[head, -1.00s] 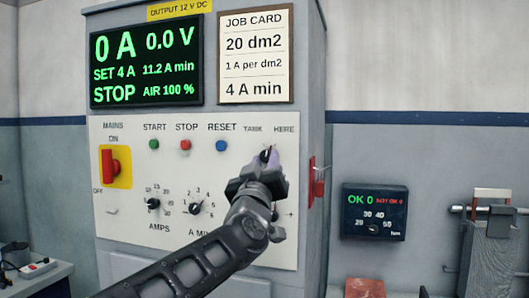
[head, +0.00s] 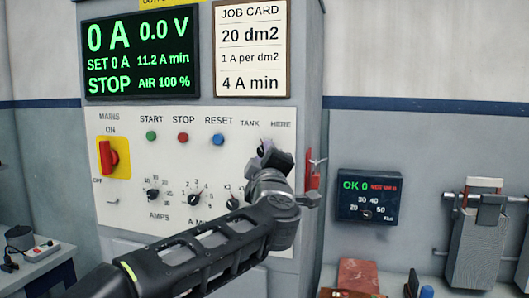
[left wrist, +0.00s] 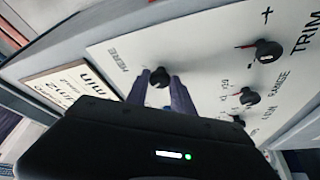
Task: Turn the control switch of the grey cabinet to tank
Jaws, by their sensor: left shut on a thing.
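The grey cabinet (head: 310,60) stands in the middle of the head view, with a white control panel. Its control switch (head: 262,148) is a small black knob below the labels TANK and HERE. My left gripper (head: 268,158) is at this knob and hides most of it, so which label it points to cannot be told. In the left wrist view the knob (left wrist: 159,76) sits at the tips of my fingers (left wrist: 166,92), which are shut on it. My right gripper is not in view.
The panel also has a red mains switch (head: 108,156), coloured buttons and several black knobs close below my gripper. The display (head: 142,55) reads SET 0 A and STOP. A red part (head: 313,172) sticks out at the cabinet's right edge. A dark meter (head: 369,197) hangs further right.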

